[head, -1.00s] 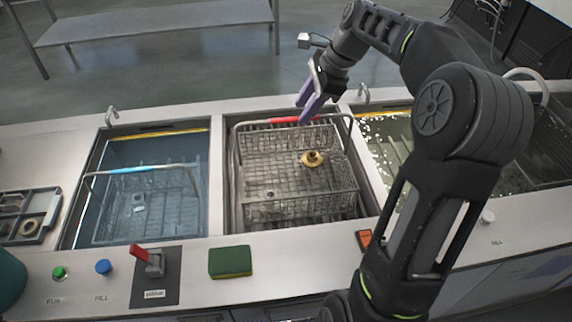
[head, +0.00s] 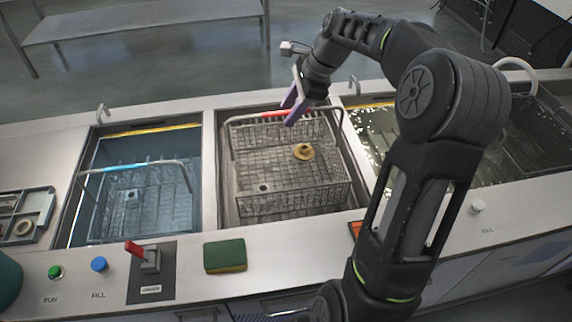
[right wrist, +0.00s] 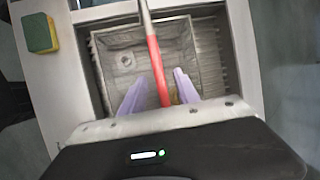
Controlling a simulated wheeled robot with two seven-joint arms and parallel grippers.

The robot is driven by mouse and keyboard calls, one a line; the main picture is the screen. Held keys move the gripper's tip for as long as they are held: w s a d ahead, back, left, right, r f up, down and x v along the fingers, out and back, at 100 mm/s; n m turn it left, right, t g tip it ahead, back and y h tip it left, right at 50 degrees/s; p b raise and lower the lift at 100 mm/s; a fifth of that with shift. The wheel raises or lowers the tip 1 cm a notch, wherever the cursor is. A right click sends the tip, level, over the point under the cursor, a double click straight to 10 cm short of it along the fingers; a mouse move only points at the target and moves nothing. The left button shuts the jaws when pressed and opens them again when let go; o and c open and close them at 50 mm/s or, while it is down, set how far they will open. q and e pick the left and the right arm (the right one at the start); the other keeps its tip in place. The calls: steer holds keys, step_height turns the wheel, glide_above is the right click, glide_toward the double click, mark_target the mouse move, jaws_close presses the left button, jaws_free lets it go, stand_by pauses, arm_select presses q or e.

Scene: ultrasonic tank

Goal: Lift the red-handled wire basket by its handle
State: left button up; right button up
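The red-handled wire basket (head: 290,196) sits in the middle tank, with its handle raised at the far side. Its red grip (head: 262,115) also shows in the right wrist view (right wrist: 156,70), running lengthwise between the two purple fingers. A brass-coloured part (head: 303,151) lies in the basket. My right gripper (head: 291,112) is at the right end of the red grip, pointing down. In the right wrist view (right wrist: 157,85) its fingers are open, apart on either side of the grip. My left gripper is not in view.
A blue-handled basket (head: 136,205) sits in the left tank. The right tank (head: 372,135) holds liquid. A green sponge (head: 225,256), a red lever (head: 134,248) and buttons lie along the front ledge. A tray of parts (head: 25,215) is at far left.

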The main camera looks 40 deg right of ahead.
steer(key=x, duration=0.4)
steer(key=shift+d+f+p, duration=0.1)
steer(key=shift+p, duration=0.3)
jaws_close()
stand_by(0.6)
steer(key=shift+w, duration=0.1)
